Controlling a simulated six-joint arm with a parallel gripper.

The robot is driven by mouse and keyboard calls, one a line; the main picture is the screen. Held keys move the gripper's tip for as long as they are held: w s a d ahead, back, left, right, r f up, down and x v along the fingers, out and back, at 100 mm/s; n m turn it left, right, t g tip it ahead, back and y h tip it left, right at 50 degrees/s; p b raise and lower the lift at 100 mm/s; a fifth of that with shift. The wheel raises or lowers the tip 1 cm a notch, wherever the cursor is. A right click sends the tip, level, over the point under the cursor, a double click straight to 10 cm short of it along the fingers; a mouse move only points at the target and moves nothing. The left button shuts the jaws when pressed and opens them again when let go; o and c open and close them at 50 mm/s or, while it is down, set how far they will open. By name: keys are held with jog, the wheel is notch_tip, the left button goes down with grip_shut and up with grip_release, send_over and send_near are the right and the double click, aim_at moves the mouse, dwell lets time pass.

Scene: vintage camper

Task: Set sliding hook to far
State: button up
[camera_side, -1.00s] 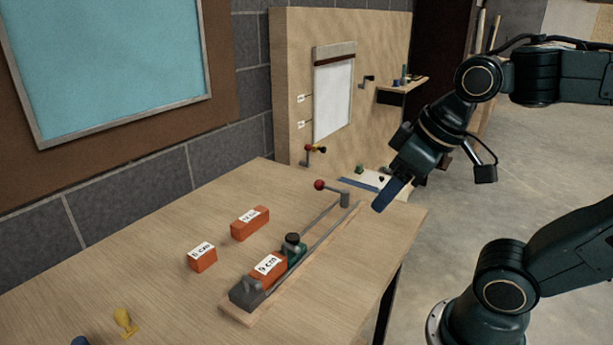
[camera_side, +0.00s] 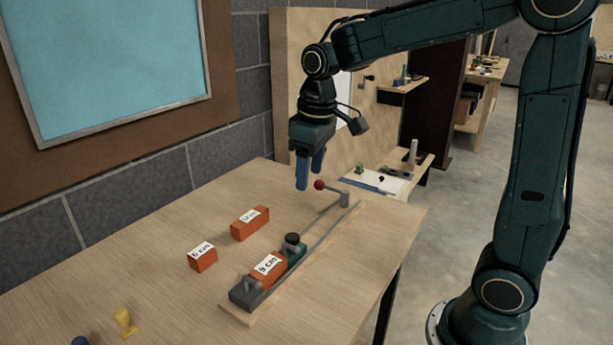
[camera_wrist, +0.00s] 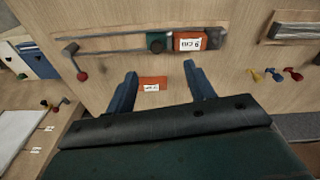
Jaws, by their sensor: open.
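No part is plainly a hook. The likeliest sliding piece is a green slider with a black knob (camera_side: 292,243) on a long metal rail (camera_side: 325,232); it also shows in the wrist view (camera_wrist: 157,42). An orange block labelled 9 cm (camera_side: 268,267) sits against it toward the rail's near end. A lever with a red ball (camera_side: 319,185) is at the far end; the ball also shows in the wrist view (camera_wrist: 82,76). My gripper (camera_side: 309,180) is open and empty, pointing down above the table near the red ball in the picture. Its spread fingers also show in the wrist view (camera_wrist: 164,73).
Two loose orange blocks, one labelled 6 cm (camera_side: 203,257) and one longer (camera_side: 249,223), lie left of the rail. A yellow peg (camera_side: 123,319) is at the near left. A wooden panel (camera_side: 290,80) stands behind the table. The table's right front is clear.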

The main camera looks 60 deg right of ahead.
jog(key=g, duration=0.1)
send_over(293, 236)
notch_tip(293, 236, down, 4)
jog(key=f, duration=0.1)
jog(key=shift+r+n, duration=0.25)
jog(key=shift+n, duration=0.05)
notch_tip(293, 236, down, 14)
jog(key=shift+r, duration=0.1)
dwell(0.5)
jog(key=shift+c, duration=0.2)
grip_shut()
jog(key=d, duration=1.1)
jog(key=shift+d+r, duration=0.1)
jog(key=shift+d, duration=0.1)
